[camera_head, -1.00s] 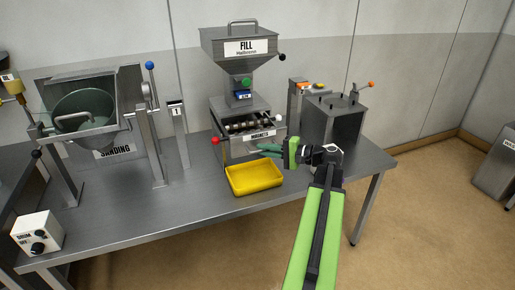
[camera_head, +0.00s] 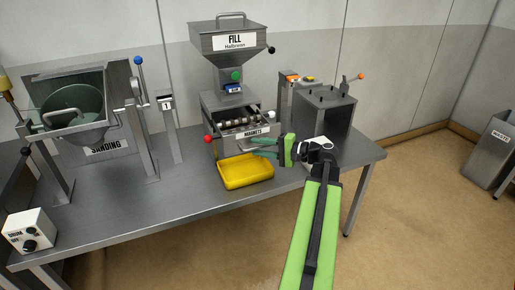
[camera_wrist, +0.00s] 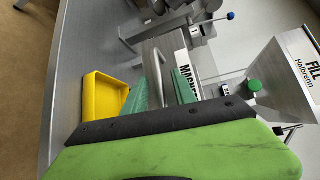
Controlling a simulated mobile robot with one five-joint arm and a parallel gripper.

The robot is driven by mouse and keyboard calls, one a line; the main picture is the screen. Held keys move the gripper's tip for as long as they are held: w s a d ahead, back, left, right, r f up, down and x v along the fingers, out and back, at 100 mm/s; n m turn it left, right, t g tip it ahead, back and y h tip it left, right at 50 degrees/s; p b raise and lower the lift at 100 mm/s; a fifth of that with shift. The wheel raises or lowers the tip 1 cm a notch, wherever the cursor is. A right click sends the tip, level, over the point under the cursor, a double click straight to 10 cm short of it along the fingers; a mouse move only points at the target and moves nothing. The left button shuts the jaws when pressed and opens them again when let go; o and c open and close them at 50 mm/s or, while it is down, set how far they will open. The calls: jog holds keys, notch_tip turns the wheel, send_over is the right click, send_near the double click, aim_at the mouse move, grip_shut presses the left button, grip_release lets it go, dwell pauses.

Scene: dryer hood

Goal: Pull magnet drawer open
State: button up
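The magnet drawer (camera_head: 253,132), labelled MAGNETS, sits in the metal housing below the FILL hopper. It stands partly out, with its magnet bars (camera_head: 238,122) showing from above. My gripper (camera_head: 264,147) is in front of the drawer, above the yellow tray. Its two green fingers are apart. In the wrist view, the curved metal drawer handle (camera_wrist: 181,82) shows between or beside the fingers (camera_wrist: 160,88), near the label (camera_wrist: 186,68). The gripper's own body hides part of this view, and I cannot tell whether a finger touches the handle.
The yellow tray (camera_head: 246,172) stands on the table just below my gripper. A red knob (camera_head: 208,139) is at the housing's left. The FILL hopper (camera_head: 228,63) rises above, and a metal box (camera_head: 322,118) stands to the right.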

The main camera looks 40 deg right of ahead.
jog(key=p+v, duration=0.2)
jog(key=v, duration=1.5)
jog(key=shift+s, duration=0.2)
jog(key=w+a+n+g+y+p, duration=0.2)
jog(key=w+a+n+g+y, duration=0.15)
jog(key=w+a, duration=0.9)
jog(key=w+a+n+g+y+p, duration=0.3)
jog(key=w+a, duration=0.6)
jog(key=a, duration=0.7)
jog(key=s+a+f+n+g+h+p, duration=0.1)
jog(key=a+f+n+g+h, duration=0.25)
jog(key=a, duration=0.65)
jog(key=a+f+n+g+h+p, duration=0.1)
jog(key=a+f+n+g+h, duration=0.15)
jog(key=a+f, duration=0.45)
jog(key=s+a+f+n+g+h, duration=0.1)
jog(key=a+f+n+g+h, duration=0.15)
jog(key=a, duration=0.95)
jog(key=d+h, duration=0.4)
jog(key=d, duration=0.4)
jog(key=shift+w+d+f, duration=0.25)
jog(key=shift+w+f, duration=0.15)
